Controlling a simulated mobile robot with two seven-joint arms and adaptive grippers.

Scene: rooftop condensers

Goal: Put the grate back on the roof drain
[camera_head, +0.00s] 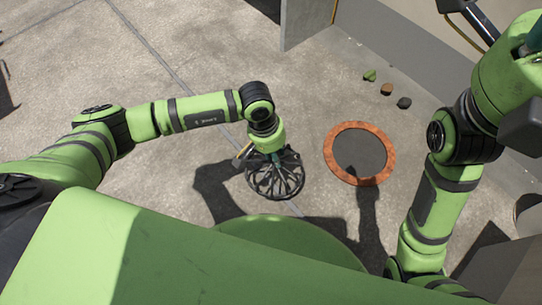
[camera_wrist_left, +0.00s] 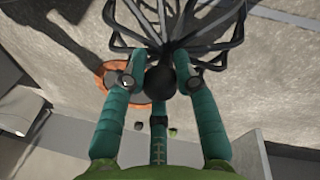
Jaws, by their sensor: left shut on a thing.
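The grate (camera_head: 290,186) is a black domed cage of curved ribs. In the left wrist view its ribs (camera_wrist_left: 150,42) spread from a round dark knob (camera_wrist_left: 160,80). My left gripper (camera_head: 276,157) is shut on the knob, its teal fingers around it. The roof drain (camera_head: 331,153) is an orange-brown ring around a dark round middle, right of the grate in the head view. It is partly hidden behind the fingers in the left wrist view. The grate is beside the ring, apart from it. My right arm rises at the right; its fingers are not clearly visible.
Three small lumps, green (camera_head: 369,75), brown (camera_head: 387,89) and dark grey (camera_head: 404,103), lie in a row beyond the drain. A grey wall panel (camera_head: 303,24) stands at the back. The concrete roof between the grate and the drain is clear.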

